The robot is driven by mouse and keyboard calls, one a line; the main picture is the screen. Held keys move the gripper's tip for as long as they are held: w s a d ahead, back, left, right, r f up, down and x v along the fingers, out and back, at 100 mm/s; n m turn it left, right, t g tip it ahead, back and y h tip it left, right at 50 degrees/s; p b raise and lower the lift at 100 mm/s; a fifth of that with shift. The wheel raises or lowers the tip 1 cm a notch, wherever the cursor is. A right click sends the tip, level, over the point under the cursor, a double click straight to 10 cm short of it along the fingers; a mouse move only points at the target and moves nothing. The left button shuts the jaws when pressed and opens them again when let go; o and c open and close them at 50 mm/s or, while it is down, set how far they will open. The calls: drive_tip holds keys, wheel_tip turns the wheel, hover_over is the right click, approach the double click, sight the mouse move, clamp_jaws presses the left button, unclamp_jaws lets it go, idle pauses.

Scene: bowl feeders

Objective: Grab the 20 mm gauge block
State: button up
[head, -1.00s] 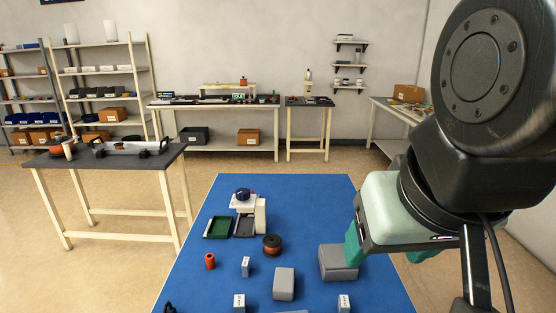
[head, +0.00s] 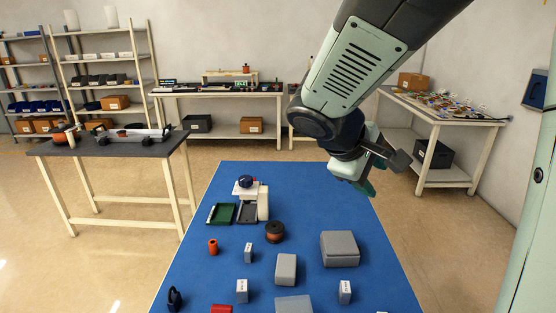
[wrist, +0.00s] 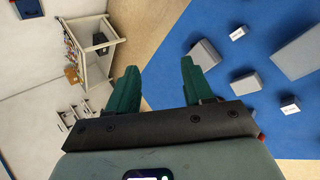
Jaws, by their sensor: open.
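Three small grey blocks with white labels stand on the blue mat: one near the middle (head: 248,253), one at front left (head: 241,291) and one at front right (head: 345,292). Their labels are too small to read, so I cannot tell which is the 20 mm gauge block. My gripper (head: 372,172) is raised beyond the mat's right edge, well away from the blocks. In the wrist view its green fingers (wrist: 160,78) are apart with nothing between them. Two labelled blocks also show there, an upper one (wrist: 237,34) and a lower one (wrist: 290,105).
Larger plain grey boxes stand at right (head: 340,249), centre (head: 286,269) and front (head: 294,304). A copper-coloured spool (head: 274,232), an orange cylinder (head: 213,247), a green tray (head: 221,214) and a white device (head: 263,204) lie left and behind. The mat's right rear is clear.

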drive_tip(key=w+a+f+n+t+h, duration=0.1)
drive_tip(key=w+a+f+n+t, duration=0.1)
drive_tip(key=w+a+f+n, duration=0.3)
drive_tip(key=w+a+f+n+t+h, duration=0.1)
drive_tip(key=w+f+n, duration=0.15)
drive_tip(key=w, duration=0.45)
drive_tip(key=n+t+y, duration=0.6)
drive_tip(key=n+y, duration=0.2)
drive_tip(key=n, duration=1)
hover_over(251, 244)
drive_tip(key=s, duration=0.1)
drive_tip(key=f, duration=2.3)
drive_tip(key=shift+s+a, duration=0.15)
drive_tip(key=shift+a, duration=0.1)
drive_tip(key=shift+g, duration=0.3)
wheel_tip(251, 244, down, 8)
drive_tip(key=shift+r, duration=0.25)
drive_tip(key=shift+x, duration=1.1)
drive_tip(key=shift+w+r, duration=0.1)
drive_tip(key=shift+w, duration=0.25)
drive_tip(key=shift+c, duration=0.5)
